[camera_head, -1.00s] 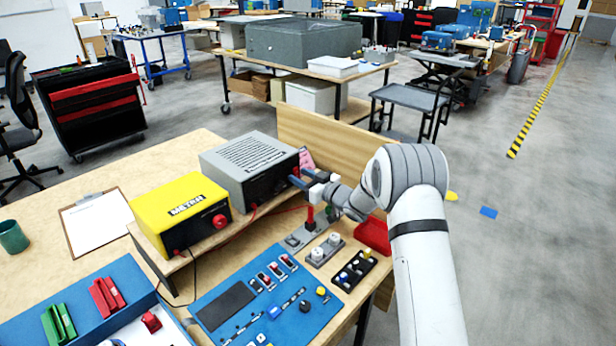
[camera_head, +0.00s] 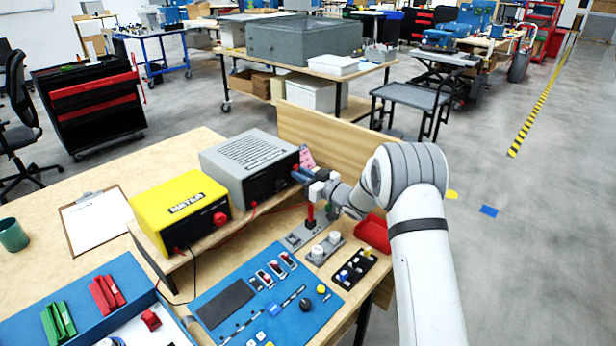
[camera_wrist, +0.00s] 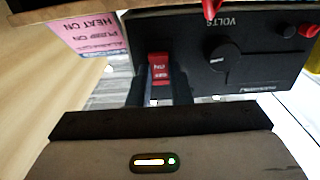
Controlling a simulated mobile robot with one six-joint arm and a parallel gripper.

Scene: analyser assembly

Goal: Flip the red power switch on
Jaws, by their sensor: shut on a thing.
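The red power switch (camera_wrist: 158,68) is on the black front panel of the grey power supply (camera_head: 250,165). In the wrist view it is marked ON and OFF, with the lettering upside down. My gripper (camera_wrist: 160,90) has its two dark fingers on either side of the switch, shut on it at the panel. I cannot tell the rocker's exact tilt.
A black knob (camera_wrist: 224,58) labelled VOLTS and red terminals sit beside the switch. A pink label (camera_wrist: 88,32) is near the panel. The yellow meter (camera_head: 180,212) stands left of the grey unit. A wooden board (camera_head: 335,148) rises behind. A red-handled lever (camera_head: 310,216) stands below my gripper.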

